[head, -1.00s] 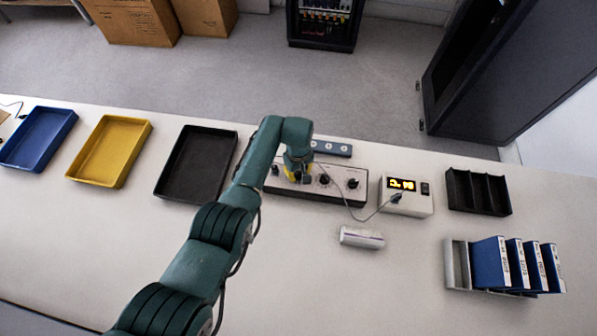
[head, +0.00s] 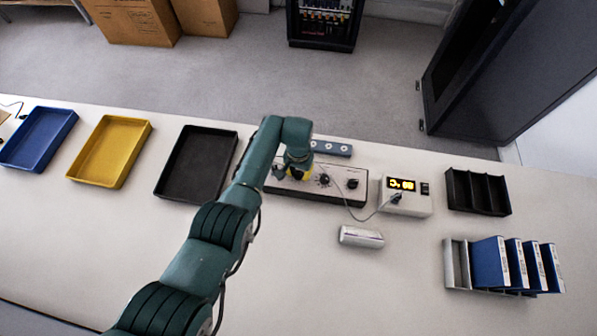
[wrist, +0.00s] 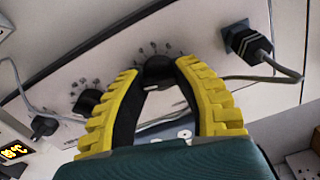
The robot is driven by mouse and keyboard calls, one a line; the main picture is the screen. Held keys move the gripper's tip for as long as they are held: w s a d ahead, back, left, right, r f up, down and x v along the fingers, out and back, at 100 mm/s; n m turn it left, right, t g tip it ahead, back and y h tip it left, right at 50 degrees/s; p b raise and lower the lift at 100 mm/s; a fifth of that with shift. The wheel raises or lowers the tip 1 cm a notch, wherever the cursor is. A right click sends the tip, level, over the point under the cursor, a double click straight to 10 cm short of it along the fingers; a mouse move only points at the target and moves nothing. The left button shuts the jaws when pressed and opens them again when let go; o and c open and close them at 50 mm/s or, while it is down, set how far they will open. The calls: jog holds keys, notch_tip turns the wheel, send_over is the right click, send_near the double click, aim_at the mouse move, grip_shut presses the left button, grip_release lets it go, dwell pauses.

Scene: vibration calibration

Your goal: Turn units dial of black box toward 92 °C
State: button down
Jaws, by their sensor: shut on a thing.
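The black box (head: 315,197) is a long, low unit with a pale top panel and a row of black knobs. My gripper (head: 298,174) is over its left part, pointing down. In the wrist view, my yellow-ribbed fingers are closed around a black dial (wrist: 157,68) with tick marks beside it. The fingers hide part of that dial, so its exact pointing is unclear. Another black dial (wrist: 88,101) sits to the left in the wrist view, free of the fingers. A small display unit (head: 407,205) with yellow digits stands right of the box; I cannot read the full value.
A black plug (wrist: 247,43) with a grey cable sits on the panel near my gripper. The cable runs to the display unit.

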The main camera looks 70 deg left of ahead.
aim_at(299, 173)
jog(key=m, duration=0.6)
jog(key=shift+m, duration=0.3)
dwell(0.4)
jog(key=c, duration=0.7)
grip_release()
notch_tip(299, 173, up, 12)
